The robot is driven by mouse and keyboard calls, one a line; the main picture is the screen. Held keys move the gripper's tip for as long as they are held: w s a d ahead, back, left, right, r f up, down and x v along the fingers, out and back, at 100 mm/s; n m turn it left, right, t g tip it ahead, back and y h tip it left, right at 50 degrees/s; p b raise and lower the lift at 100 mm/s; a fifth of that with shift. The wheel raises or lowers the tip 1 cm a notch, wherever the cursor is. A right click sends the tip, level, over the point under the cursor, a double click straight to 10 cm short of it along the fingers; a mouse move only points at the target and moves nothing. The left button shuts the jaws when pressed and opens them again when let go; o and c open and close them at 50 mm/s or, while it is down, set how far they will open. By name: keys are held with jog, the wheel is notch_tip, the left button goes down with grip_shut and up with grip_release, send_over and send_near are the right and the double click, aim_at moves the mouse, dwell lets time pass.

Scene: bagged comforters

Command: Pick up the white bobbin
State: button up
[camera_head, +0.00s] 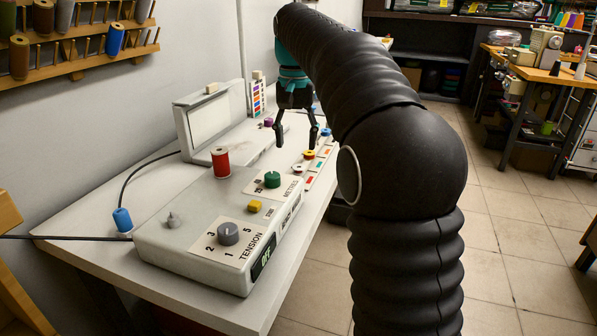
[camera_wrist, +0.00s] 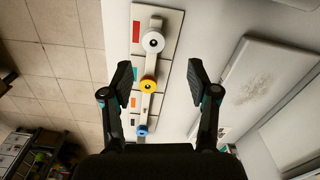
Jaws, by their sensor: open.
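The white bobbin (camera_wrist: 152,42) sits on a pale rack strip (camera_wrist: 171,24) with coloured marks, at the top of the wrist view. A yellow bobbin (camera_wrist: 148,85) and a blue bobbin (camera_wrist: 142,130) sit in line below it. In the head view the white bobbin (camera_head: 300,167) appears at the near end of the row, beside the machine box. My gripper (camera_wrist: 162,72) is open and empty, with its fingers on either side of the row in the wrist view. In the head view my gripper (camera_head: 296,142) points down above the table, near the bobbins.
A tension box (camera_head: 190,240) with a red spool (camera_head: 221,161) and knobs stands on the white table (camera_head: 70,238). A case with a raised lid (camera_head: 212,118) is behind it. Spool racks (camera_head: 85,66) hang on the wall. The tiled floor (camera_head: 500,215) at right looks clear.

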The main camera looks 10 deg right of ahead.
aim_at(299, 167)
jog(key=shift+s+d+f+b, duration=0.1)
jog(key=shift+s+f+b, duration=0.1)
jog(key=shift+f, duration=0.65)
jog(key=shift+s+d+f+b, duration=0.1)
jog(key=shift+s+f+b, duration=0.1)
jog(key=shift+f, duration=0.7)
jog(key=shift+s+f+b, duration=0.1)
jog(key=shift+f+b, duration=0.1)
jog(key=shift+f, duration=0.65)
jog(key=c, duration=0.9)
